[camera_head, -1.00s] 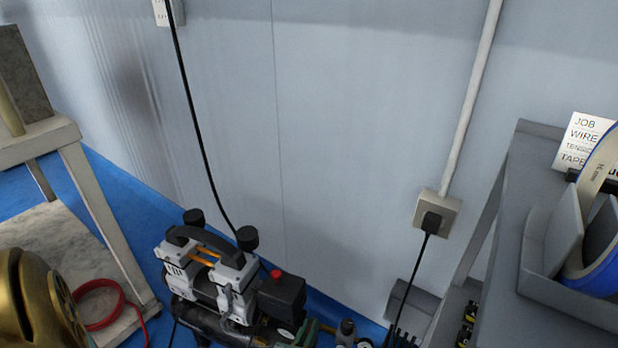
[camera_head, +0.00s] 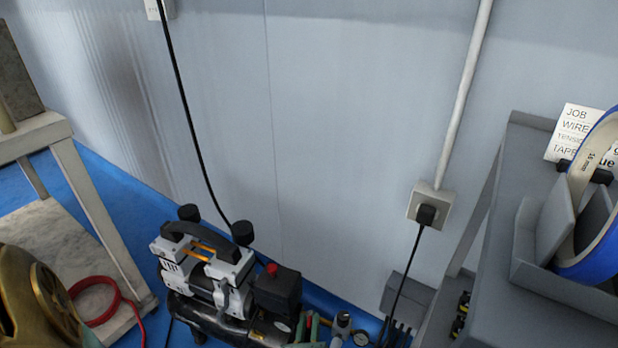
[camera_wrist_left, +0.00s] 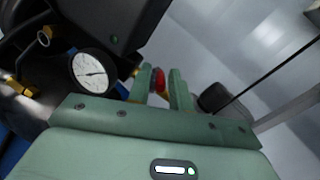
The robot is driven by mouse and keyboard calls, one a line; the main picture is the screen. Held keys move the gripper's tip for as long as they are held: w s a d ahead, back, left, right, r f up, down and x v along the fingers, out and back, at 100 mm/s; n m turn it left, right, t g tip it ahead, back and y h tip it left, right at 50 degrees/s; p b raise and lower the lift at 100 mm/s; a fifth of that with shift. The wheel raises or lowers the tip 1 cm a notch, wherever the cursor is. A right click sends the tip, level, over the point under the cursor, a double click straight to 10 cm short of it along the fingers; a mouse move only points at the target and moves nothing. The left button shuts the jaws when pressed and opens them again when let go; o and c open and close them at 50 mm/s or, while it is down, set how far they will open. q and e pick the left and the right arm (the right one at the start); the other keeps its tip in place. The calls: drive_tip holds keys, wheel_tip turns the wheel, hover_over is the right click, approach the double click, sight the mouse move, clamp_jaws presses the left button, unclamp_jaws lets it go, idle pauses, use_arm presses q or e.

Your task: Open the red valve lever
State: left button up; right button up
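The red valve lever (camera_wrist_left: 158,79) shows in the left wrist view as a small red piece between the two green fingers of my left gripper (camera_wrist_left: 160,87). The fingers stand apart, one on each side of it, and a gap shows beside the right finger. I cannot tell whether either finger touches the lever. In the head view, my left gripper (camera_head: 308,328) is at the bottom edge, at the right end of the air compressor (camera_head: 208,272). There the lever is too small to make out clearly. My right gripper is not in view.
A pressure gauge (camera_wrist_left: 92,72) is close to the left gripper. A black box with a red knob (camera_head: 277,290) sits on the compressor. A grey bench (camera_head: 530,250) with a tape roll stands right, a pale stand (camera_head: 95,215) left. The wall (camera_head: 350,100) is behind.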

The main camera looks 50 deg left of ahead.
use_arm(q)
drive_tip(key=p+v, duration=0.1)
drive_tip(key=v, duration=1.5)
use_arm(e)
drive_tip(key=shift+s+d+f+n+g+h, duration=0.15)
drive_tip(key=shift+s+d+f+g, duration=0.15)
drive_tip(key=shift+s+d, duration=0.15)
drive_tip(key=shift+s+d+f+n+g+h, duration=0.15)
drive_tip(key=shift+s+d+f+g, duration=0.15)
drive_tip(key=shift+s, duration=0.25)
use_arm(q)
drive_tip(key=shift+s, duration=0.1)
